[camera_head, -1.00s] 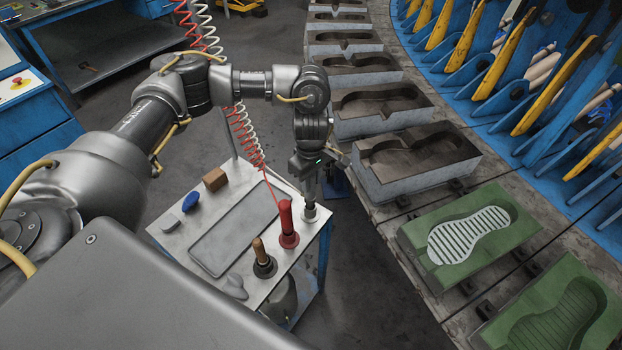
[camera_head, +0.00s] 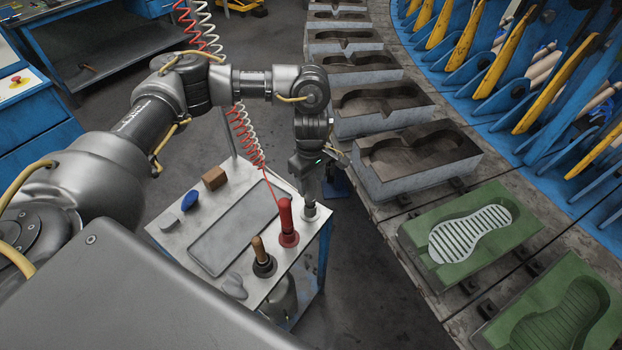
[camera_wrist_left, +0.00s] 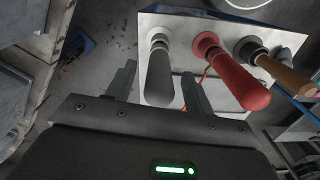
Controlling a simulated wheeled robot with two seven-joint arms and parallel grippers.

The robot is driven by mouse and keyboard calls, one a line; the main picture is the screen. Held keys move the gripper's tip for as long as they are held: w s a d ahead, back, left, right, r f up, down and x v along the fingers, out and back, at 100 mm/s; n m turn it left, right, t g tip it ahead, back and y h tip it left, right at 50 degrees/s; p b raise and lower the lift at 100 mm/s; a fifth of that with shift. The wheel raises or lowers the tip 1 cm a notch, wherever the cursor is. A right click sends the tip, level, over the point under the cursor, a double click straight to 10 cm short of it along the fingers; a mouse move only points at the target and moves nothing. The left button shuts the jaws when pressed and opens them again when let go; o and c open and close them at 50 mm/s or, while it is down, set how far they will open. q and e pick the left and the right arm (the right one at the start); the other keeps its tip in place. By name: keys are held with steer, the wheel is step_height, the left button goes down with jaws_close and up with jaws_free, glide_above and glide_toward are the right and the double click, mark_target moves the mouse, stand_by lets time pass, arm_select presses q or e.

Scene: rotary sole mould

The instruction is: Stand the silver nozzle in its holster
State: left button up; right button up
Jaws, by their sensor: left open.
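My left gripper is open, with one finger on each side of the nozzle's grey handle in the left wrist view (camera_wrist_left: 158,74). Gaps show between handle and fingers there. The nozzle looks about upright. My right gripper is not in view.
A red-handled tool (camera_head: 287,222) stands close beside the nozzle, then a wooden-handled one (camera_head: 261,255). A grey tray (camera_head: 235,230), a brown block (camera_head: 215,178) and a blue piece (camera_head: 190,201) lie on the cart. Coiled hoses (camera_head: 245,135) hang behind. Moulds (camera_head: 415,160) line the right.

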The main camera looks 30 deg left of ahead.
arm_select(q)
step_height(320, 180, up, 11)
steer(key=shift+f+b, duration=0.1)
steer(key=shift+b, duration=0.8)
